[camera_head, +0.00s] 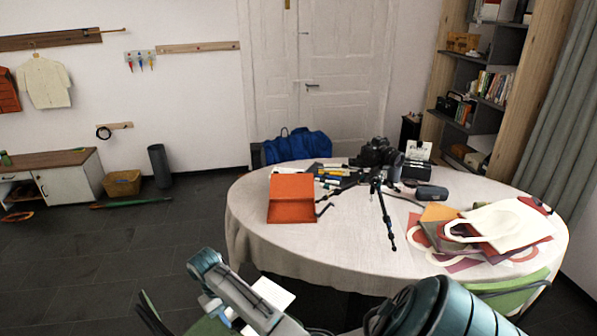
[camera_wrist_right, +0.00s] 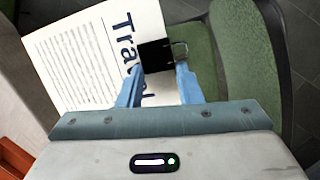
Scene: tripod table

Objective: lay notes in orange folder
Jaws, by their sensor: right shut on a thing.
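The orange folder (camera_head: 292,198) lies on the left part of the round table, with its lower edge facing me. The notes are a white printed sheet (camera_wrist_right: 88,58) with large dark lettering and a black binder clip (camera_wrist_right: 156,56) at the edge. My right gripper (camera_wrist_right: 162,74) is shut on the notes at the clip. In the head view the sheet (camera_head: 273,292) shows pale and partly hidden behind my right arm, low in front of the table and apart from the folder. I cannot make out my left gripper.
The table (camera_head: 255,225) has a white cloth. Bags (camera_head: 505,225) lie at the right. A green chair (camera_wrist_right: 232,65) is beneath the notes.

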